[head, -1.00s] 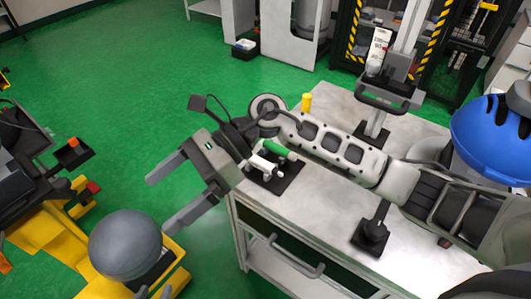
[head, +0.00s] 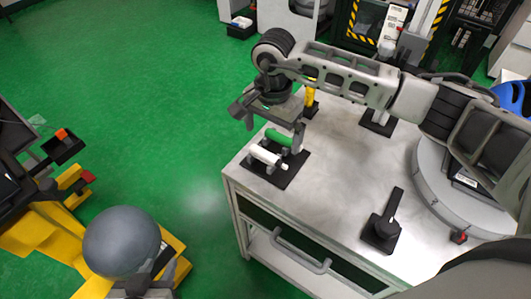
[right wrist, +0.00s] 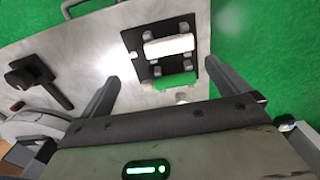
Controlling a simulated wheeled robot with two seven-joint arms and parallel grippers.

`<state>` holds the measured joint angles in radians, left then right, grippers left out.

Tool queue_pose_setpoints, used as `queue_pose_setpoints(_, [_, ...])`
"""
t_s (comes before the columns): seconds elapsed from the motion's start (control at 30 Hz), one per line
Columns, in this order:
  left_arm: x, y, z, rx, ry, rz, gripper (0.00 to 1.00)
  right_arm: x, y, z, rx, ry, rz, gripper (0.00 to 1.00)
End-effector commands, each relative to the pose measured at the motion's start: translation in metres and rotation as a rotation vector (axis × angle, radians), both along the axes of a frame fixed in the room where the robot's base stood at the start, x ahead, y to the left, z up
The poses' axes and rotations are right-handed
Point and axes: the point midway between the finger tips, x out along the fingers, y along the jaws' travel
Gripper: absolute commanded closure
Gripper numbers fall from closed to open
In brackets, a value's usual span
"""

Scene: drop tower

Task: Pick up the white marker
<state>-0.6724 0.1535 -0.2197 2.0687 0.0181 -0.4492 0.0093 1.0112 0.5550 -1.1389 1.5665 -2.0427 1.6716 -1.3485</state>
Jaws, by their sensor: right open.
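The white marker (head: 268,156) lies on a black holder (head: 283,178) at the near left corner of the table. It also shows in the right wrist view (right wrist: 169,46), beyond the fingertips. A green marker (head: 279,138) lies parallel to it on the same holder, on the side toward my right gripper; the right wrist view shows it too (right wrist: 175,82). My right gripper (head: 273,138) is open and empty, fingers pointing down near the holder. In the right wrist view its fingers (right wrist: 161,70) stand apart, with the holder between and beyond them.
A yellow upright object (head: 309,97) stands behind the holder. A black device with a lever (head: 382,230) stands on the tabletop (head: 330,205). A grey sphere (head: 121,242) on a yellow frame is at lower left. The table's middle is mostly clear.

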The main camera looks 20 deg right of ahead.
Motion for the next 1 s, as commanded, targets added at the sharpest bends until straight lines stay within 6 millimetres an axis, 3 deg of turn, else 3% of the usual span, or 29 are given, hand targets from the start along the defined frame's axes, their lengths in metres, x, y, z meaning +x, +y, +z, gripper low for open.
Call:
queue_pose_setpoints(0.27, [0.003,0.001,0.005,0.004,-0.004,-0.001,0.64,-0.002,0.003,-0.021,0.002,0.003,0.002,0.00])
queue_pose_setpoints(0.53, [0.002,0.002,0.006,0.010,-0.001,0.001,0.64,-0.005,0.009,-0.059,0.002,0.001,0.000,0.00])
queue_pose_setpoints(0.83, [0.004,0.001,0.007,0.002,-0.005,0.009,0.64,-0.004,0.009,-0.064,0.003,0.000,0.001,0.00])
queue_pose_setpoints(0.9, [0.004,0.001,0.007,0.000,-0.006,0.011,0.64,-0.004,0.009,-0.064,0.002,-0.001,0.001,0.19])
queue_pose_setpoints(1.0, [0.004,0.001,0.007,0.001,-0.005,0.011,0.64,-0.004,0.009,-0.064,0.002,-0.001,0.001,0.23])
